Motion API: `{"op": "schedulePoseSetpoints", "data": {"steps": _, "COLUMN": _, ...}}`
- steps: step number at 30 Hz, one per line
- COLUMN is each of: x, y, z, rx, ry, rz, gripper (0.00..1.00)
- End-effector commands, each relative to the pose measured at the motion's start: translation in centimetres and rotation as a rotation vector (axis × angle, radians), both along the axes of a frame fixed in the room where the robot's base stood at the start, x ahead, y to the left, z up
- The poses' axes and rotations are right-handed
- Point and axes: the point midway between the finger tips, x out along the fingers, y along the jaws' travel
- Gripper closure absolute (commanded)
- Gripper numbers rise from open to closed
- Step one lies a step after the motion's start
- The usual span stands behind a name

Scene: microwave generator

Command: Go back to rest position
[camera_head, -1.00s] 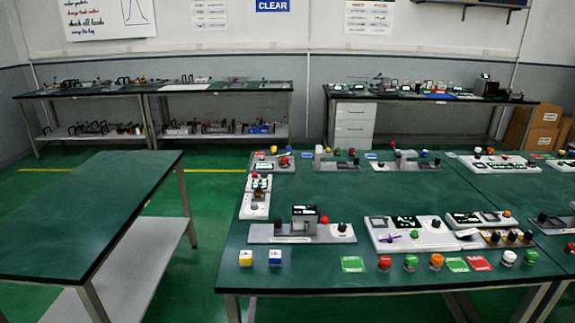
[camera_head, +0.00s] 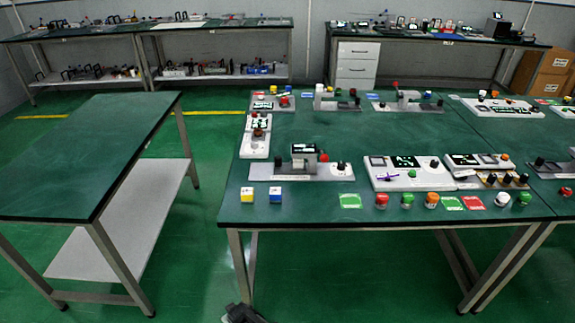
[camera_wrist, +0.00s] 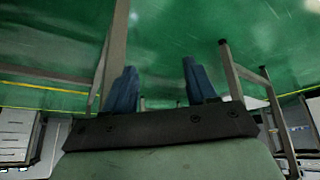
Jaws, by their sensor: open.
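My gripper (camera_wrist: 158,70) shows in the wrist view as two blue fingers, spread apart with nothing between them. Green floor and table legs show beyond the fingers, and no object is near them. In the head view, a small dark grey part of my arm (camera_head: 243,314) shows at the bottom edge, in front of the main table and below its top. Most of my arm is out of view there.
A bare green table (camera_head: 80,155) stands at left. Open floor lies between them. Benches with equipment line the back wall.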

Motion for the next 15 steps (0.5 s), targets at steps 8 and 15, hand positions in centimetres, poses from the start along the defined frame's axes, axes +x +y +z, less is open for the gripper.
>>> {"op": "schedulePoseSetpoints", "data": {"steps": 8, "x": -3.2, "y": -13.8, "z": -2.2, "rx": -0.148, "ry": 0.223, "rz": -0.192, "gripper": 0.43}}
{"op": "schedulePoseSetpoints", "data": {"steps": 15, "x": -8.4, "y": -23.4, "z": -2.9, "rx": -0.244, "ry": 0.439, "rz": -0.347, "gripper": 0.43}}
